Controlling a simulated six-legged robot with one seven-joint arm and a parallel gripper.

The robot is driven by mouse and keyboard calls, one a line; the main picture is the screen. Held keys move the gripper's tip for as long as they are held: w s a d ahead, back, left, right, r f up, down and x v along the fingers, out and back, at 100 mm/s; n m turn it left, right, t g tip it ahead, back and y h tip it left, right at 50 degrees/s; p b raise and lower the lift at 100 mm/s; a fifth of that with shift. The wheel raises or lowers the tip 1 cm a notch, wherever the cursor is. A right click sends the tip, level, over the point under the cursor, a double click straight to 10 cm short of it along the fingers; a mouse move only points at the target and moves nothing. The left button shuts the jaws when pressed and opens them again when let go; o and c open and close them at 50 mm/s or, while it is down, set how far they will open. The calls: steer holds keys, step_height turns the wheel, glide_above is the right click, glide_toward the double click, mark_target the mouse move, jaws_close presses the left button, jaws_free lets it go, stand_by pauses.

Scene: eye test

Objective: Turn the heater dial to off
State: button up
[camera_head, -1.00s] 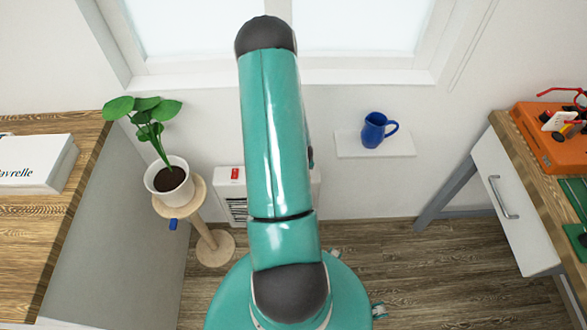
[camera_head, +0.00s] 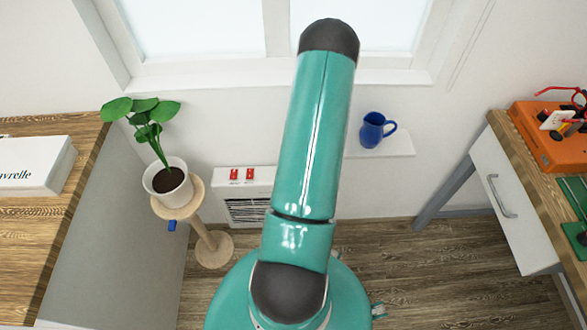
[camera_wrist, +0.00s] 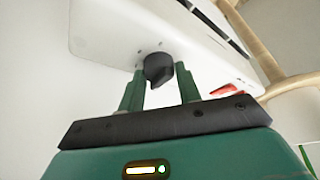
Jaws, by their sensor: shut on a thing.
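The white heater (camera_head: 262,184) stands low against the wall below the window, its right part hidden behind my arm in the head view. It also fills the top of the wrist view (camera_wrist: 100,28). The black heater dial (camera_wrist: 159,71) sits on its face; the setting it points to cannot be read. My gripper (camera_wrist: 157,74) is shut on the dial, with one green finger on each side of it. The gripper and dial are hidden in the head view.
Two red switches (camera_head: 242,174) sit on the heater's left part. A wooden stand (camera_head: 204,237) with a potted plant (camera_head: 168,180) is close to its left. A blue mug (camera_head: 373,131) is on a white shelf (camera_head: 400,143) to the right. Floor to the right is clear.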

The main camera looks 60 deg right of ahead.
stand_by(0.4)
steer(key=o, duration=1)
steer(key=shift+c, duration=0.2)
steer(key=v, duration=1.3)
steer(key=shift+r, duration=0.35)
steer(key=shift+s, duration=0.1)
